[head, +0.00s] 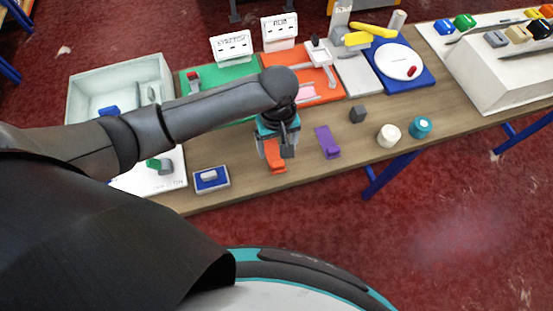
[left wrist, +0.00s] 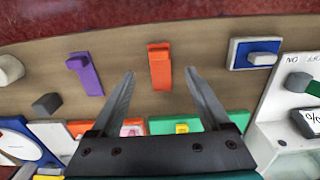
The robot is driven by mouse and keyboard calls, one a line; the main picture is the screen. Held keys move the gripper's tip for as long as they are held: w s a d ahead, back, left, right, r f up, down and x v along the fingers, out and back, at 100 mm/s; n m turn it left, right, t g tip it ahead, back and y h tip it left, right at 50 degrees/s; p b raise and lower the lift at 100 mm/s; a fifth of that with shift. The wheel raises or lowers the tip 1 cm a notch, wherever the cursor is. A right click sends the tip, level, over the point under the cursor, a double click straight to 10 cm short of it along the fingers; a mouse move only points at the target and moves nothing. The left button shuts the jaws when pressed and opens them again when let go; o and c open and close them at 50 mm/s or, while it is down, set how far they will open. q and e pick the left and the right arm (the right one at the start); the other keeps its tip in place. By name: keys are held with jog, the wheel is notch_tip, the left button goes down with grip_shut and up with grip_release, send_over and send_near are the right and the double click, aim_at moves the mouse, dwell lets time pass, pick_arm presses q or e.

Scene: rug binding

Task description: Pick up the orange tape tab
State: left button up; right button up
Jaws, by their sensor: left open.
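The orange tape tab (head: 275,160) lies on the wooden table near its front edge, partly covered by my left gripper (head: 278,146) in the head view. In the left wrist view the tab (left wrist: 160,70) shows whole, with a raised block at one end. My left gripper (left wrist: 160,80) is open, its two fingers pointing toward the tab. The tab appears between the fingertips there, with space on both sides. I cannot tell the height of the fingertips above the table. My right gripper is not in view.
A purple tab (head: 327,142) lies to the right, and a blue tray with a grey block (head: 211,179) to the left. A dark cube (head: 358,114), a white roll (head: 389,135) and a teal roll (head: 420,127) stand farther right. Green (head: 232,74) and orange (head: 329,87) mats lie behind.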

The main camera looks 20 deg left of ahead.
aim_at(277, 162)
pick_arm(q)
notch_tip(277, 162, down, 4)
jog(key=shift+w+r, duration=0.1)
jog(key=shift+r, duration=0.15)
notch_tip(277, 162, down, 5)
jog(key=shift+w+r+b, duration=0.1)
jog(key=shift+r+b, duration=0.05)
jog(key=shift+b, duration=0.6)
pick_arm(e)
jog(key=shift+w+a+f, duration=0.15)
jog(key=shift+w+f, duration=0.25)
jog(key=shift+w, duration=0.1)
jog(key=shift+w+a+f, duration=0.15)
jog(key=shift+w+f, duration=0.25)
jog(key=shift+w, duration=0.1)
pick_arm(q)
jog(key=shift+c, duration=0.2)
jog(key=shift+a, duration=0.1)
grip_shut()
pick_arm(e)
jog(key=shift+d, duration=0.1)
